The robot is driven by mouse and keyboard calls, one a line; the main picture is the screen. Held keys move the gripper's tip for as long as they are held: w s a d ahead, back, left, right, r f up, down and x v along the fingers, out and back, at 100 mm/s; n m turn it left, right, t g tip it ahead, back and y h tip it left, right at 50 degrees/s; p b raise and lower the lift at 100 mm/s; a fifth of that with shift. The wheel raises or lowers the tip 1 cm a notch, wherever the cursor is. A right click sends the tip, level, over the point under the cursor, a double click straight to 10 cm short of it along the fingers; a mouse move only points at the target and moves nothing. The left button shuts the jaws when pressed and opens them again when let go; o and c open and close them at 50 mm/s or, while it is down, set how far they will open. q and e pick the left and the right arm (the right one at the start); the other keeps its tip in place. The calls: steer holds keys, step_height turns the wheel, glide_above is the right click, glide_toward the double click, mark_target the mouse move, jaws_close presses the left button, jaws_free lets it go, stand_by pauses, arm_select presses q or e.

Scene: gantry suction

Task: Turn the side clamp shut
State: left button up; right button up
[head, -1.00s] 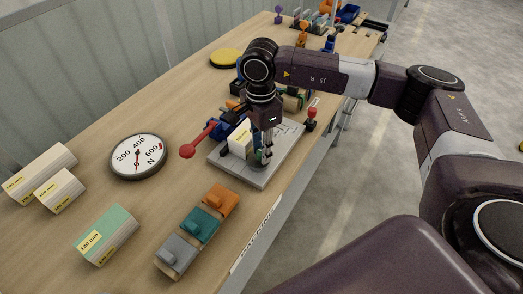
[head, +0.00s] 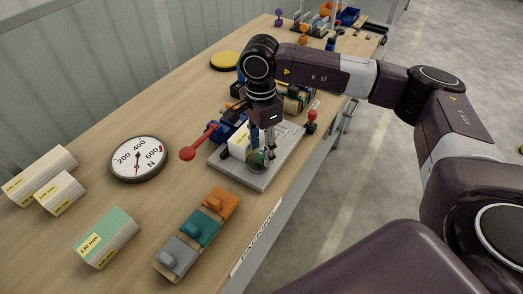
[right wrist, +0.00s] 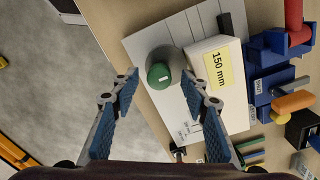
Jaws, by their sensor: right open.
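A white block labelled 150 mm (right wrist: 217,68) sits on the grey fixture plate (head: 230,172). Beside the block stands a grey round piece with a green top (right wrist: 160,75); the green top also shows in the head view (head: 257,158). I cannot tell how far it is turned, or whether it touches the block. My right gripper (head: 269,144) is open and empty above it; in the right wrist view its fingers (right wrist: 160,80) lie on either side of the green top. A blue clamp (right wrist: 270,60) with a red lever (head: 198,143) stands across the block. My left gripper is out of view.
A round force gauge (head: 138,158), white blocks (head: 60,193), a green-topped block (head: 105,236) and a row of coloured pieces (head: 200,228) lie nearby. A small red-knobbed post (head: 311,120) stands near the table edge, right of the plate.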

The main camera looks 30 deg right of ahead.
mark_target(261, 154)
step_height(261, 154, up, 11)
stand_by(0.3)
steer(key=shift+f, duration=0.15)
stand_by(0.3)
